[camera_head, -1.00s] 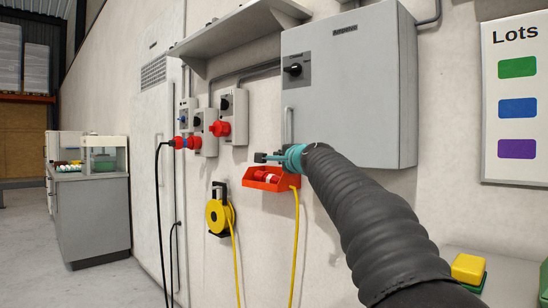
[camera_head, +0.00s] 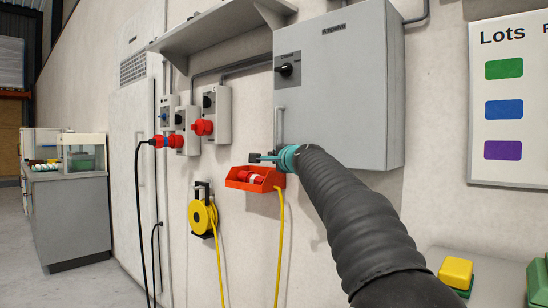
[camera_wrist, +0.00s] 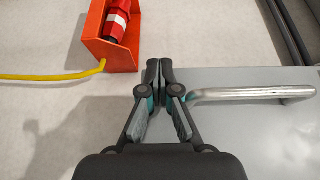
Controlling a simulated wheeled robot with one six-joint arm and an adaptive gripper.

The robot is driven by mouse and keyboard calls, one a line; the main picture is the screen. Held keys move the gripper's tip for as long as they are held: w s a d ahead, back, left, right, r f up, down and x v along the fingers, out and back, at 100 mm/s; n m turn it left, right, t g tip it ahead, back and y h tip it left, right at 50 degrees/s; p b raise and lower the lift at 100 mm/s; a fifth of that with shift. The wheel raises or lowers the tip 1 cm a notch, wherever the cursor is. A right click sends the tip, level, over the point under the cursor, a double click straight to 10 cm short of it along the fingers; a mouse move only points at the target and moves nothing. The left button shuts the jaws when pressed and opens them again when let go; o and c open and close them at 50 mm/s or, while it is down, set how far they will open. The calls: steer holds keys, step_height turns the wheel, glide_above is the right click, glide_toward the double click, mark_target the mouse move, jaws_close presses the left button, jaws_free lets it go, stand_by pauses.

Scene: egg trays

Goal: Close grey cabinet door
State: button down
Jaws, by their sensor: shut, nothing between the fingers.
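The grey cabinet (camera_head: 345,95) is mounted on the wall, and its door lies flat in its front, looking closed. A vertical metal handle (camera_head: 279,127) is on the door's left edge. My gripper (camera_head: 254,158) is at the cabinet's lower left corner, below the handle, with its fingers pointing left. In the wrist view my gripper (camera_wrist: 160,70) is shut and empty, by the edge of the grey door (camera_wrist: 245,120). The handle (camera_wrist: 250,93) is to its right there, close to one finger. I cannot tell whether they touch.
An orange bin (camera_head: 254,178) with a red plug is on the wall just below my gripper. Red-plugged sockets (camera_head: 208,112) and a yellow cable reel (camera_head: 203,215) are to the left. A "Lots" board (camera_head: 508,105) hangs at right. Floor is free at left.

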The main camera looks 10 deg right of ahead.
steer(key=shift+d, duration=0.15)
steer(key=s+a+p, duration=0.2)
steer(key=s+a, duration=0.6)
steer(key=a, duration=0.3)
steer(key=shift+s+a, duration=0.15)
steer(key=shift+s, duration=0.05)
stand_by(0.4)
